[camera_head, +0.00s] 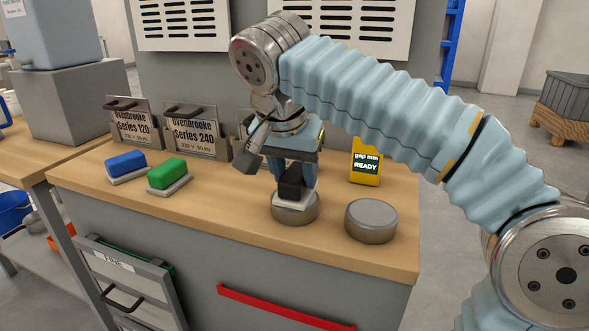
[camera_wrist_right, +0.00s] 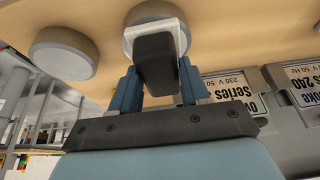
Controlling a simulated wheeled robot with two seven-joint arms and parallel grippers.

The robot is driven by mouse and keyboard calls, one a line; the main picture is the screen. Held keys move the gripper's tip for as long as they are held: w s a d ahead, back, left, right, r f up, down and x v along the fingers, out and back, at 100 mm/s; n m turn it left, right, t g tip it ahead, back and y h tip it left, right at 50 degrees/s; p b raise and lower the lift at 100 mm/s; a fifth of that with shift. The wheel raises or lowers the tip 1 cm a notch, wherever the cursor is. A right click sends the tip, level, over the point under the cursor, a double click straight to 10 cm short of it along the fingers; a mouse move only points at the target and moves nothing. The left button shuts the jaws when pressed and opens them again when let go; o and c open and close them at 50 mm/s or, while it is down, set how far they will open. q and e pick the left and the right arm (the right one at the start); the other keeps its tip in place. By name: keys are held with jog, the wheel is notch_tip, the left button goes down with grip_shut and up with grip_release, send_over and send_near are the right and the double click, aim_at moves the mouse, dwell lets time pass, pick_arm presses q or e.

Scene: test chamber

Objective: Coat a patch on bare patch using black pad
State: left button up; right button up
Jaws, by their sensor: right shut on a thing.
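My right gripper (camera_head: 296,178) points down over the bench and is shut on the black pad (camera_head: 291,187), with one blue finger on each side of it. The pad has a pale base and sits over a round grey metal disc (camera_head: 295,211). In the right wrist view the black pad (camera_wrist_right: 156,60) is between the fingers of the gripper (camera_wrist_right: 158,72), with the disc (camera_wrist_right: 128,40) just beyond it. I cannot tell whether the pad touches the disc. No bare patch can be made out. My left gripper is not in view.
A second round disc (camera_head: 371,221) stands to the right. A yellow gauge (camera_head: 366,162) reading "gap mm READY" is behind it. A blue pad (camera_head: 125,163) and a green pad (camera_head: 167,174) lie at left, before metal nameplates (camera_head: 196,132).

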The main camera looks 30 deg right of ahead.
aim_at(298, 170)
jog(key=shift+f, duration=0.1)
dwell(0.3)
notch_tip(298, 170, up, 3)
jog(key=p, duration=0.3)
jog(key=shift+r, duration=2.05)
